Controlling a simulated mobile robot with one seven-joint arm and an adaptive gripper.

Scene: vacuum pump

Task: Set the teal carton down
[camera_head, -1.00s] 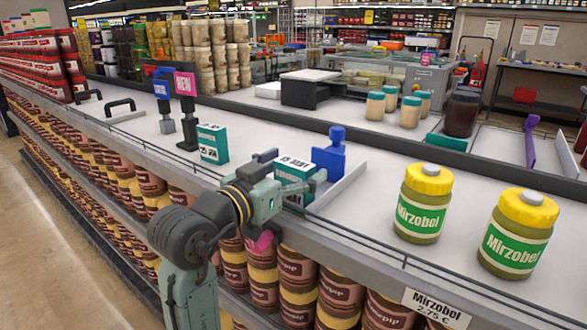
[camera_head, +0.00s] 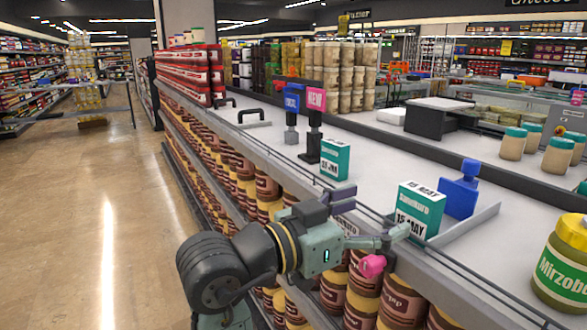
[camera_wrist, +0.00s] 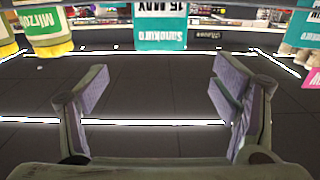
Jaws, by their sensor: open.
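A teal carton (camera_head: 420,207) marked 15 MAY stands upright on the white shelf top near its front edge, beside a blue block-shaped piece. It also shows upside down at the top of the wrist view (camera_wrist: 160,32), beyond my fingertips. My gripper (camera_head: 372,219) is just in front of the shelf edge, on the near side of the carton. In the wrist view my fingers (camera_wrist: 160,88) are spread wide with nothing between them, and a gap separates them from the carton. A second teal carton (camera_head: 335,160) marked 25 JAN stands farther left.
The blue piece (camera_head: 460,190) stands right of the carton, by a low white ledge. A Mirzobel jar (camera_head: 565,262) is at the right. Blue and pink signs (camera_head: 313,115) stand behind the second carton. A rail runs along the shelf front; the aisle floor (camera_head: 80,220) is clear.

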